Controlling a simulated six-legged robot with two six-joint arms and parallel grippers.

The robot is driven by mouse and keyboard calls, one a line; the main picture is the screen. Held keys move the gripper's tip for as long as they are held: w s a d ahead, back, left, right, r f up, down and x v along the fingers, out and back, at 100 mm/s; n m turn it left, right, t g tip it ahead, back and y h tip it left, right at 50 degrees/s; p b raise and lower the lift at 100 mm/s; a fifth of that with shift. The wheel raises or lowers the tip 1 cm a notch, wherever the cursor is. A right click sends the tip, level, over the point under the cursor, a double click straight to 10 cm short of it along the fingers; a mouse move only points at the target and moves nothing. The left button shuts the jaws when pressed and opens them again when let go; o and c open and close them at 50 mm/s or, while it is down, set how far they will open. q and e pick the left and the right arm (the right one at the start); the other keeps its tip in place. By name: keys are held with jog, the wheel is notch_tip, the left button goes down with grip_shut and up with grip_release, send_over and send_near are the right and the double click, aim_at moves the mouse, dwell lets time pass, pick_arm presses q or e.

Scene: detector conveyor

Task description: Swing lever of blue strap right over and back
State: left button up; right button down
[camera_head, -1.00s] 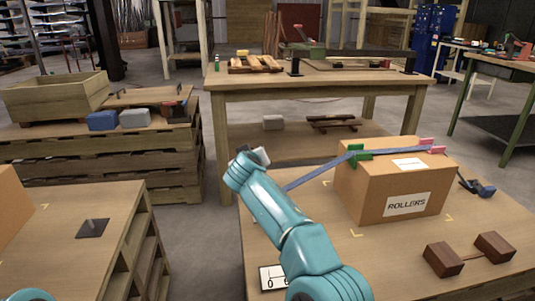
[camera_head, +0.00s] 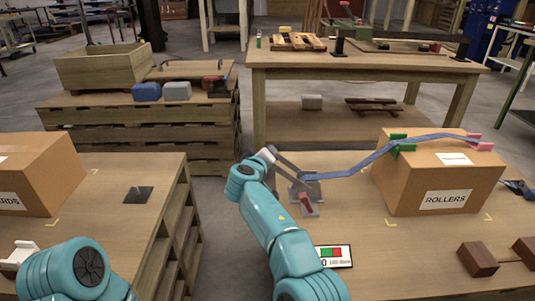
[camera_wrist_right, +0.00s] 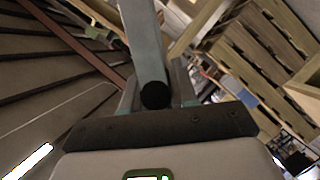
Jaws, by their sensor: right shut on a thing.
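The blue strap (camera_head: 345,173) runs from a grey ratchet (camera_head: 306,192) on the right-hand table up over the ROLLERS carton (camera_head: 440,185). It bends partway and lies over the green (camera_head: 402,145) and pink (camera_head: 478,143) corner pieces. The ratchet's grey lever (camera_head: 287,162) tilts up and left from its body. My right gripper (camera_head: 268,154) is shut on the lever's end; a grey bar (camera_wrist_right: 147,45) stands between its fingers in the right wrist view. My left gripper (camera_head: 20,254) is partly in view at the left edge; its fingertips do not show clearly.
A gauge panel (camera_head: 333,256) with green and red lies in front of the ratchet. Brown blocks (camera_head: 478,259) sit at front right. Another carton (camera_head: 40,170) and a dark plate with a peg (camera_head: 137,194) are on the left table. A gap separates the tables.

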jog(key=shift+d, duration=0.1)
jog(key=c, duration=1)
grip_release()
jog(key=shift+o, duration=0.2)
